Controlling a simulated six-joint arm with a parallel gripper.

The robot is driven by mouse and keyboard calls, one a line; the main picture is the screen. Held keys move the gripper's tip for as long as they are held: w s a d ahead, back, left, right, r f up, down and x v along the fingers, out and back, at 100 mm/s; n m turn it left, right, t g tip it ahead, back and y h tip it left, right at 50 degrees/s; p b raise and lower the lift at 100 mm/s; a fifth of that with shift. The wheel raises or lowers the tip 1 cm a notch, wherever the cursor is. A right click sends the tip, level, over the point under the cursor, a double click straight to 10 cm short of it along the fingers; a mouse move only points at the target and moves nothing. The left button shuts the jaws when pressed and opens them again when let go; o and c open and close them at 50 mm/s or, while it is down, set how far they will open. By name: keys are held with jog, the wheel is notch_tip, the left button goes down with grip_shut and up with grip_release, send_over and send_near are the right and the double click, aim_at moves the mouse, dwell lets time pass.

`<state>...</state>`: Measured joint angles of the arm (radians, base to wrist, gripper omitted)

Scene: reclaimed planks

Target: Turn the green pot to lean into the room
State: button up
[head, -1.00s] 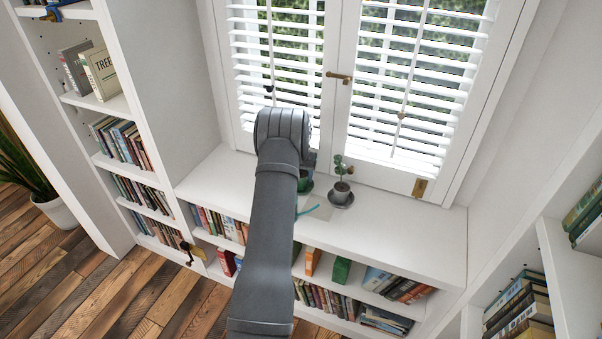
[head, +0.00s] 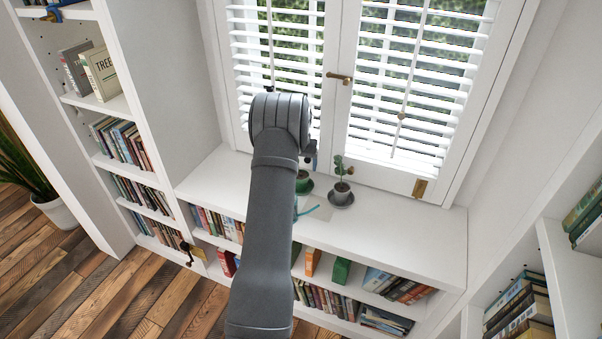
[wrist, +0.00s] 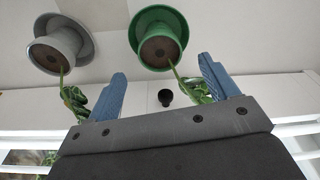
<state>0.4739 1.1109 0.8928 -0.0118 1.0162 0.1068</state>
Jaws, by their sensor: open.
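The green pot (head: 304,186) stands on the white window sill, partly hidden behind my arm in the head view. In the wrist view the green pot (wrist: 150,22) is seen from above with dark soil, and its leafy stem bends toward the window side at the bottom of the picture. My gripper (wrist: 161,72) is open, its blue fingers spread on either side of the stem and leaves on the window side of the pot. Nothing is visibly gripped. Leaves partly overlap the right finger in the picture; contact cannot be told.
A grey potted plant (head: 341,194) stands close to the right of the green pot in the head view. A teal strip (head: 308,209) lies on the sill's front part. The shuttered window (head: 405,85) rises behind. The sill's right part is clear.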

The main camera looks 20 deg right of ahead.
notch_tip(320, 180, up, 11)
jog(key=s, duration=0.1)
jog(key=shift+a, duration=0.4)
jog(key=f, duration=0.5)
jog(key=w+f, duration=0.1)
jog(key=f, duration=0.5)
jog(key=d+f, duration=0.1)
jog(key=f, duration=0.5)
jog(key=shift+w+d, duration=0.1)
jog(key=shift+w, duration=0.25)
jog(key=shift+r, duration=0.7)
